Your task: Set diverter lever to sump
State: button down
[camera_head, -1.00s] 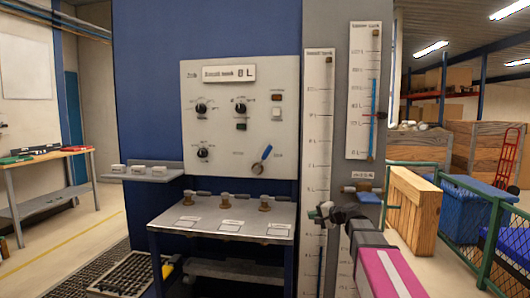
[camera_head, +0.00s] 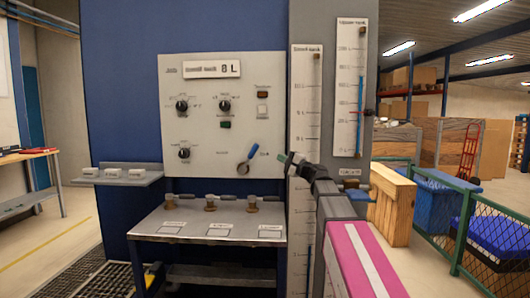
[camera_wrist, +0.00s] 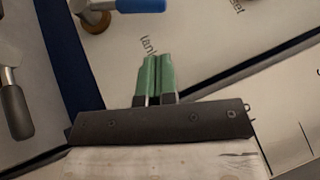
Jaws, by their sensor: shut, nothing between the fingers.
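The diverter lever (camera_head: 248,160) has a blue handle and sits low on the right of the grey panel. Its handle tilts up and to the right from its pivot, toward a small label too blurred to read in the head view. The blue handle (camera_wrist: 140,5) also shows at the top edge of the wrist view, partly cut off, with a "tank" label close by. My gripper (camera_head: 284,158) is just right of the lever at about handle height. Its green fingers (camera_wrist: 157,77) are together and empty, apart from the handle in the wrist view.
Tall gauge boards (camera_head: 304,100) stand behind and right of my gripper. A shelf with several brass fittings (camera_head: 210,205) juts out below the panel. A dark-handled part (camera_wrist: 14,105) shows at left.

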aim_at(252, 150)
jog(key=shift+a, duration=0.1)
jog(key=x, duration=0.9)
jog(key=shift+w+a, duration=0.3)
jog(key=shift+r, duration=0.1)
jog(key=a+r+n+g+h, duration=0.1)
jog(key=a, duration=0.1)
jog(key=a+r+n+g+h, duration=0.2)
jog(key=a, duration=0.1)
jog(key=shift+w+a+r+h, duration=0.15)
jog(key=shift+a+r+h, duration=0.15)
jog(key=shift+a+r, duration=0.1)
jog(key=a+n+h, duration=0.1)
jog(key=a+h, duration=0.1)
jog(key=a, duration=0.1)
jog(key=a+n+g+h, duration=0.1)
jog(key=a, duration=0.2)
jog(key=shift+w+r+g+h, duration=0.1)
jog(key=shift+r+g+h, duration=0.2)
jog(key=shift+h, duration=0.1)
jog(key=shift+a+f+n+h, duration=0.15)
jog(key=shift+a+f, duration=0.05)
jog(key=shift+a, duration=0.35)
jog(key=shift+a+f+n+h, duration=0.15)
jog(key=shift+a+f, duration=0.05)
jog(key=shift+a, duration=0.35)
